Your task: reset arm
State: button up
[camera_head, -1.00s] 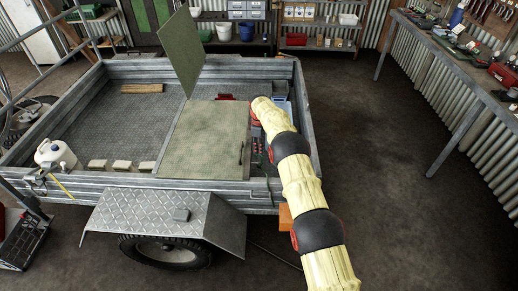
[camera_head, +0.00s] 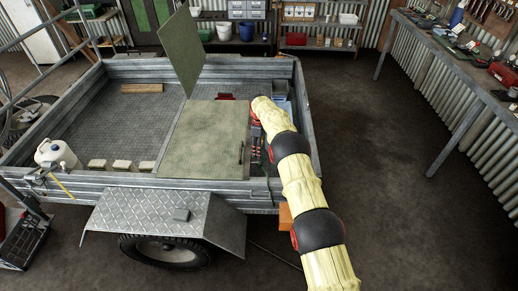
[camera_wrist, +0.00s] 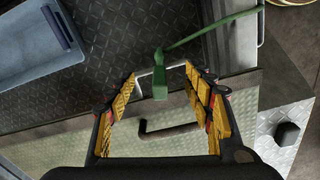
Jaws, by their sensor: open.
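My gripper (camera_wrist: 162,78) is open in the wrist view, with yellow pads on both fingers and nothing clamped between them. A dark bent handle (camera_wrist: 172,130) shows between the fingers, nearer the palm. A green tool or cord end (camera_wrist: 160,85) appears between the fingertips; I cannot tell whether it touches them. In the head view my pale-sleeved arm reaches over the trailer's right side, and its fingers are hidden. The flat greenish lid (camera_head: 205,140) with a dark handle (camera_head: 241,152) lies just left of the arm's end.
The metal trailer (camera_head: 100,180) has raised walls and an upright panel (camera_head: 181,50). A white jug (camera_head: 57,153) stands at its left. A blue-grey bin (camera_wrist: 40,50) shows in the wrist view. A workbench (camera_head: 445,55) runs along the right wall. Floor between trailer and bench is clear.

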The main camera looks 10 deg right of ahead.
jog(key=shift+r, duration=0.1)
jog(key=shift+r+p, duration=1.85)
jog(key=shift+r, duration=2.55)
